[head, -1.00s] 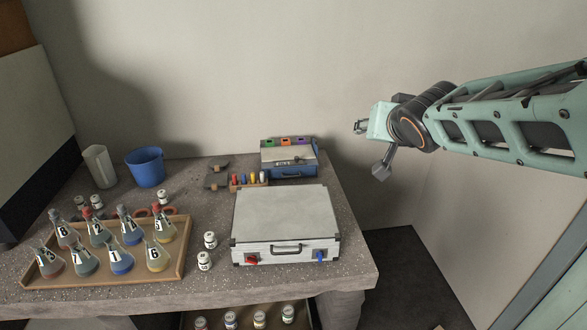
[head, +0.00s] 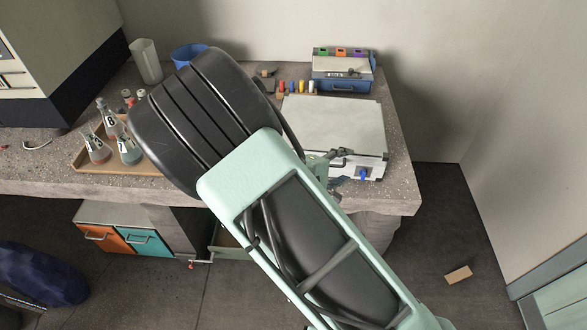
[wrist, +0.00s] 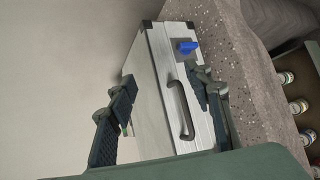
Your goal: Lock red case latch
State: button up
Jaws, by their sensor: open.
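The silver case (head: 340,120) lies closed on the bench at the right. It also shows in the wrist view (wrist: 150,95), turned on its side. Its blue latch (head: 363,175) is in sight, and also in the wrist view (wrist: 186,46). The dark handle (wrist: 180,110) lies between my fingers in that picture. The red latch is hidden in both current views. My gripper (head: 340,168) is open and empty at the case's front, near the handle. In the wrist view my gripper (wrist: 162,76) has its fingers spread; I cannot tell whether they touch the case.
A blue box (head: 343,75) and several small coloured items (head: 297,87) stand behind the case. A tray (head: 85,160) with flasks is at the left, partly behind my arm. An orange and teal drawer unit (head: 125,240) is below the bench. The floor at right is mostly clear.

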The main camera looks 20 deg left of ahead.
jog(key=s+a+f+n+t+y+b, duration=0.1)
jog(key=s+a+f+n+t+y, duration=0.2)
jog(key=s+a+f+n+y, duration=0.35)
jog(key=s+a+f+n+t+y+b, duration=0.1)
jog(key=s+a+f+n+t+y, duration=0.25)
jog(key=a+n, duration=0.5)
jog(key=shift+n, duration=0.8)
jog(key=x, duration=0.3)
jog(key=d+x, duration=0.1)
jog(key=x, duration=0.3)
jog(key=d+x, duration=0.1)
jog(key=x, duration=0.3)
jog(key=shift+w+d+f, duration=0.2)
jog(key=shift+w+f, duration=0.05)
jog(key=shift+f, duration=0.05)
jog(key=shift+c, duration=0.4)
jog(key=c, duration=1.1)
jog(key=shift+o, duration=0.2)
